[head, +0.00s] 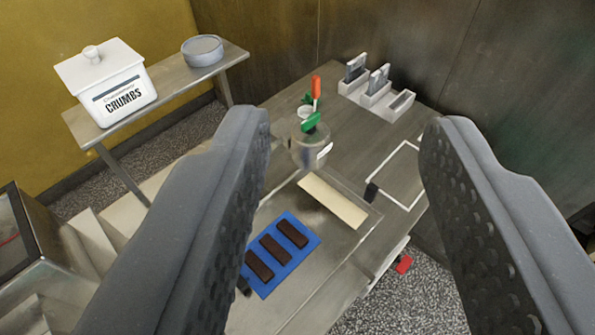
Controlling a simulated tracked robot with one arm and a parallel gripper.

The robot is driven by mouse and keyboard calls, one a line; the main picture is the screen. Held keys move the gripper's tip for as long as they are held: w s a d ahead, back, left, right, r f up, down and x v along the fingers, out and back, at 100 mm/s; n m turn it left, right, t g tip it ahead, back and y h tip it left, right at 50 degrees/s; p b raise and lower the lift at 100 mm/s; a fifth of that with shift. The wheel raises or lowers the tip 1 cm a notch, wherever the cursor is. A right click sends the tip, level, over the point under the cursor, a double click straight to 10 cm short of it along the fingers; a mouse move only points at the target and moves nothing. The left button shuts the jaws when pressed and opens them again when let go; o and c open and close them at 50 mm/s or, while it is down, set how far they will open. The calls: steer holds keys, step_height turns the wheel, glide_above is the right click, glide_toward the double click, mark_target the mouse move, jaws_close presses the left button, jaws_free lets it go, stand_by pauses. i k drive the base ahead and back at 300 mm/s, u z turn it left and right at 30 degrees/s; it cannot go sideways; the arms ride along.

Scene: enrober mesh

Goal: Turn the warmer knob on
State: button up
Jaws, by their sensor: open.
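My gripper (347,125) is open, its two dark grey fingers large at left and right with nothing between the pads. Beyond them is a steel table (350,100). I cannot identify a warmer knob for sure. A small black block (371,192) sits by a white outlined square on the table. A red piece (404,264) shows low beside the table's right edge. A clear pot (308,152) with a green piece (311,123) on top stands mid-table, apart from my fingers. The fingers hide parts of the table's left and right sides.
Dark bars (270,248) lie on a blue mat (265,290) near a cream strip (333,200). An orange-handled tool (316,90) and a grey slotted holder (376,100) stand behind. A crumbs box (108,82) and round tin (202,50) are on a side shelf (160,88). A metal-framed unit (60,255) is at left.

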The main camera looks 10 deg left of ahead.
mark_target(403, 265)
steer(key=z, duration=1.15)
steer(key=k, duration=1.3)
steer(key=z, duration=0.75)
steer(key=i, duration=1.7)
steer(key=u, duration=0.75)
